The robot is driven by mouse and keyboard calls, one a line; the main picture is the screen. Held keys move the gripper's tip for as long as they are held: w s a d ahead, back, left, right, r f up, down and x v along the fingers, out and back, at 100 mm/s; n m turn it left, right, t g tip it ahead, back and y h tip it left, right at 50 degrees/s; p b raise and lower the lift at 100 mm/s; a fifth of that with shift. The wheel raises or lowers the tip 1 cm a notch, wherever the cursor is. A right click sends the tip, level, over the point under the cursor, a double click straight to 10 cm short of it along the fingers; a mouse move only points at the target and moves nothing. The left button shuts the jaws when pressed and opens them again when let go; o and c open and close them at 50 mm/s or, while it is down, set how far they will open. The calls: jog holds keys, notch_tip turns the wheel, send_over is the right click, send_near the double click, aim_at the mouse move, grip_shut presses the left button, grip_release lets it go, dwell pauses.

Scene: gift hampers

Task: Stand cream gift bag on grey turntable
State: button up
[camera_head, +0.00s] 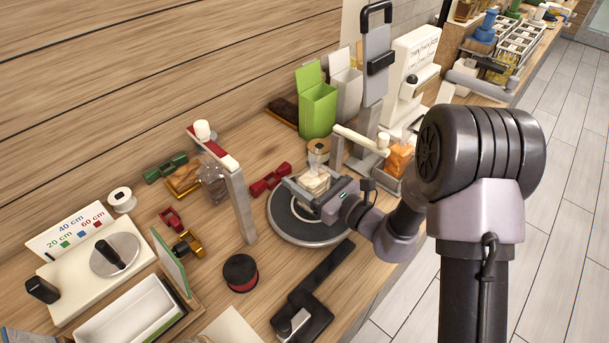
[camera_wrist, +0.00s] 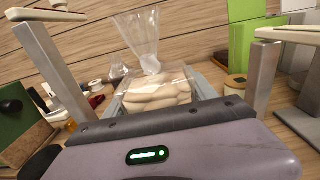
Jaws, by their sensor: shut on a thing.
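The cream gift bag (camera_head: 316,180) is a clear bag with cream-coloured pieces inside. My gripper (camera_head: 311,191) is shut on it, with a finger on each side. In the wrist view the bag (camera_wrist: 155,92) looks roughly upright, its gathered clear neck pointing up. The grey turntable (camera_head: 283,224) is a round disc with a dark top and pale rim on the wooden counter. The bag and gripper are over its far part and hide some of it. I cannot tell whether the bag's base touches the disc.
A post with a red-and-white arm (camera_head: 238,195) stands left of the turntable, and a grey stand (camera_head: 374,95) behind it. Red (camera_head: 270,179) ribbon pieces, a dark spool (camera_head: 240,272) and a black tool (camera_head: 313,290) lie nearby. An orange-filled bag (camera_head: 398,158) stands to the right.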

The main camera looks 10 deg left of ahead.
jog(key=shift+f+b, duration=0.5)
dwell(1.4)
jog(key=o, duration=1.6)
jog(key=p+v, duration=0.2)
jog(key=v, duration=1.5)
jog(key=shift+d, duration=0.2)
jog(key=shift+s, duration=0.1)
